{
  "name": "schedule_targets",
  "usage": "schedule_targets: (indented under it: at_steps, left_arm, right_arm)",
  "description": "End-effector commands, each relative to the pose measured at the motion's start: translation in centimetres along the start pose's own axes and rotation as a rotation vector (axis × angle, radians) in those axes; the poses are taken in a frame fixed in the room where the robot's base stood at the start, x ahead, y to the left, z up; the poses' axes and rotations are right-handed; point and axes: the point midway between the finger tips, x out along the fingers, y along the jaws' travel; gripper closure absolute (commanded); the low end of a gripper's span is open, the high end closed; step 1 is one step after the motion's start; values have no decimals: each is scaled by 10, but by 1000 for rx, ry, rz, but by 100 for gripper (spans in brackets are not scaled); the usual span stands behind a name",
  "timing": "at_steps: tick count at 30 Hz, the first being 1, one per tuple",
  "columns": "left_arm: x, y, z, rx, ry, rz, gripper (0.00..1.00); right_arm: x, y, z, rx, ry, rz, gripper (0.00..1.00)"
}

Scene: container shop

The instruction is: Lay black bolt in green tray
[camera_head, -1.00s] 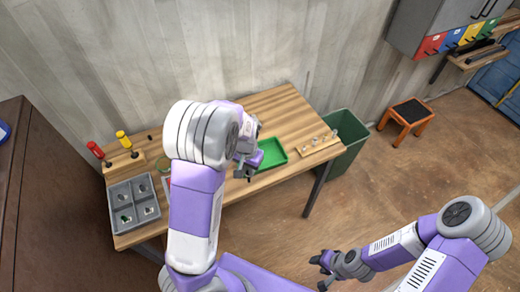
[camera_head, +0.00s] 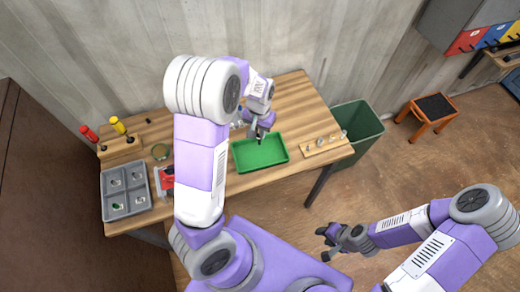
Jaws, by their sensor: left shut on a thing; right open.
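The green tray (camera_head: 262,154) lies on the wooden workbench, right of the middle. My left gripper (camera_head: 259,139) reaches over the tray's back part, pointing down. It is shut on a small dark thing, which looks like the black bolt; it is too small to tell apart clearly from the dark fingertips. I cannot tell how high the fingertips are above the tray floor. The tray's visible floor looks empty. My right gripper (camera_head: 328,243) is open and empty, off the bench in front of it at lower right.
A grey compartment box (camera_head: 126,190) stands at the bench's left end, before a rack with red and yellow screwdrivers (camera_head: 118,125). A wooden strip with small fittings (camera_head: 326,145) lies right of the tray. A green bin (camera_head: 357,133) stands beyond the bench.

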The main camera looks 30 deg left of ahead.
Motion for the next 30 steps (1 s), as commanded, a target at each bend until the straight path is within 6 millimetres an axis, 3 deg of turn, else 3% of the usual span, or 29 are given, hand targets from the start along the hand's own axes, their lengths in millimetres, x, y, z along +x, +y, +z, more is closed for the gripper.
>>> schedule_targets:
  at_steps: [4, 11, 18, 29, 30]
  left_arm:
    - [30, 0, 1, -1, -5, -1, 100]
    - [49, 0, 0, 1, -2, 0, 100]
    - [80, 0, 1, 1, -3, -1, 100]
    - [85, 0, 0, 2, -1, 0, 100]
    - [85, 0, 0, 2, -1, 0, 81]
  right_arm:
    - [0, 0, -1, 0, 1, 0, 57]
    - [0, 0, -1, -1, 2, 0, 57]
    - [1, 0, -1, 0, 2, 0, 57]
    - [4, 1, -1, -1, 2, 0, 57]
    - [5, 2, -1, 0, 2, 0, 57]
